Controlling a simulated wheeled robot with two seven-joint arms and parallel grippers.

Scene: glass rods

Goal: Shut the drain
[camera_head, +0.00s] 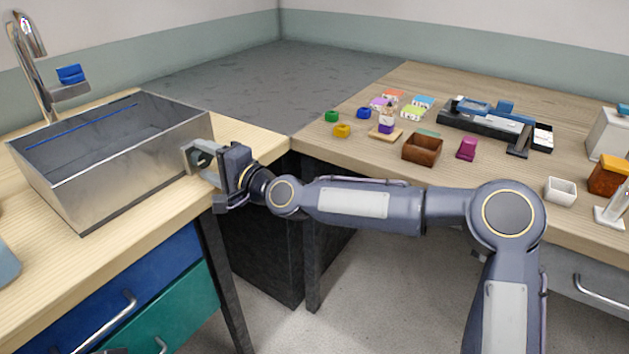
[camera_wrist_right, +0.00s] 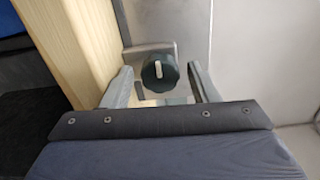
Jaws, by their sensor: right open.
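A dark round knob (camera_wrist_right: 160,72) with a light pointer line sits on a metal plate on the outside of the steel sink (camera_head: 95,200). The pointer line is close to upright in the right wrist view. My right gripper (camera_head: 207,165) is open at the sink's right end, with its fingers around the plate area. In the right wrist view the knob shows between the two open fingers, with gaps on both sides. The gripper largely hides the knob in the head view. The drain opening inside the sink is not visible. My left gripper is not in view.
A faucet (camera_head: 37,65) with a blue-topped part (camera_head: 72,75) stands behind the sink. The wooden counter edge (camera_wrist_right: 70,45) runs close beside the gripper. Small coloured items, a brown box (camera_head: 422,148) and a dark device (camera_head: 487,125) occupy the right table (camera_head: 345,162).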

